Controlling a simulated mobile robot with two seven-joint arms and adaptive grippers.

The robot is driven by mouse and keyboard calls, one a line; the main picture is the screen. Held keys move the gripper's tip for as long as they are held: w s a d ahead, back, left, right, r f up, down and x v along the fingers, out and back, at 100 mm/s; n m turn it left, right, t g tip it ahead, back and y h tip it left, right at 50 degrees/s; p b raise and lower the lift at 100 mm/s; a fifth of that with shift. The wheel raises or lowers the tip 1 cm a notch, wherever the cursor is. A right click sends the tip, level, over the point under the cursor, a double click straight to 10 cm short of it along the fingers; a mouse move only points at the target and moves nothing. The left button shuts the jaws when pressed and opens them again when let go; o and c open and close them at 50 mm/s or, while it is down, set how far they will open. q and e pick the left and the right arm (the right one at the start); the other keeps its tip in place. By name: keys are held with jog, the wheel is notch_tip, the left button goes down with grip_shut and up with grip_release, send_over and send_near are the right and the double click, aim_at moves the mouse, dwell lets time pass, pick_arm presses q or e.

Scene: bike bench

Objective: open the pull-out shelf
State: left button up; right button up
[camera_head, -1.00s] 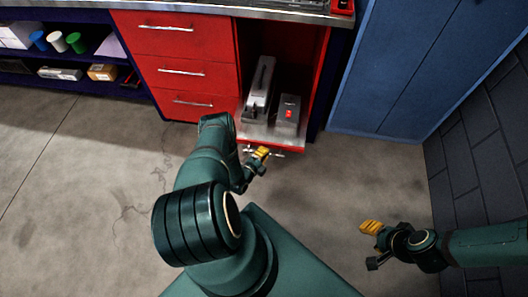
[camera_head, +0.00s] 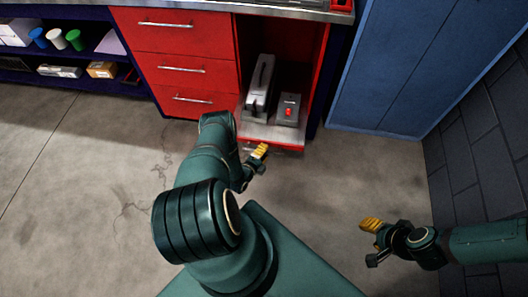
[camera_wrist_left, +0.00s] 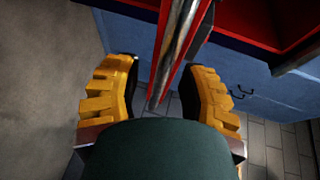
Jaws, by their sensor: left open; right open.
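The pull-out shelf (camera_head: 265,131) sits low in the open bay of the red cabinet. Its front edge appears a little forward of the drawer fronts. It carries a grey metal machine (camera_head: 260,88) and a small grey box with a red button (camera_head: 289,108). My left gripper (camera_head: 260,160) is open at the shelf's front. In the left wrist view, a silver handle bar (camera_wrist_left: 173,50) along a red edge runs between its yellow-padded fingers; contact cannot be told. The head view hides most of this handle. My right gripper (camera_head: 372,243) is open and empty over the floor, away from the cabinet.
Red drawers (camera_head: 185,70) stand left of the bay, and a blue cabinet (camera_head: 385,75) stands to its right. A dark brick wall (camera_head: 478,150) is at the far right, near my right arm. The concrete floor (camera_head: 80,200) is clear at left.

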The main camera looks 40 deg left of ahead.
pick_arm(q)
jog(key=v, duration=1.2)
dwell(0.3)
